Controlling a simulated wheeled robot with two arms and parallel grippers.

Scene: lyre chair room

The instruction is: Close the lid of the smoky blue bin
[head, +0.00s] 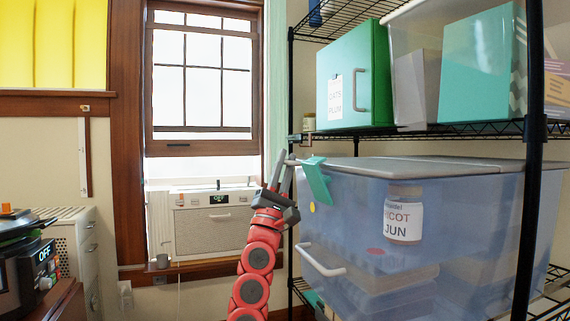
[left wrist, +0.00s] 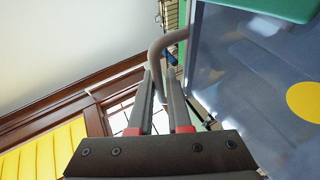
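The smoky blue bin (head: 350,235) is a large see-through box on the rack, with a white label reading JUN on a jar shape at its front. Its greyish lid (head: 430,164) lies roughly flat across the top; I cannot tell whether it is fully down. A teal clip (head: 318,181) hangs at the front left top corner, beside a grey bar handle, also in the left wrist view (left wrist: 157,48). My left gripper (head: 280,172) points up at this handle. Its fingers (left wrist: 160,78) stand slightly apart with the bar between or just beyond them; contact is unclear. My right gripper is out of view.
A black wire rack post (head: 531,160) stands in front of the bin. A green box (head: 355,75) and a clear bin sit on the shelf above, close over the lid. A window air conditioner (head: 210,222) is behind my left arm. A cooker (head: 25,265) stands at the far left.

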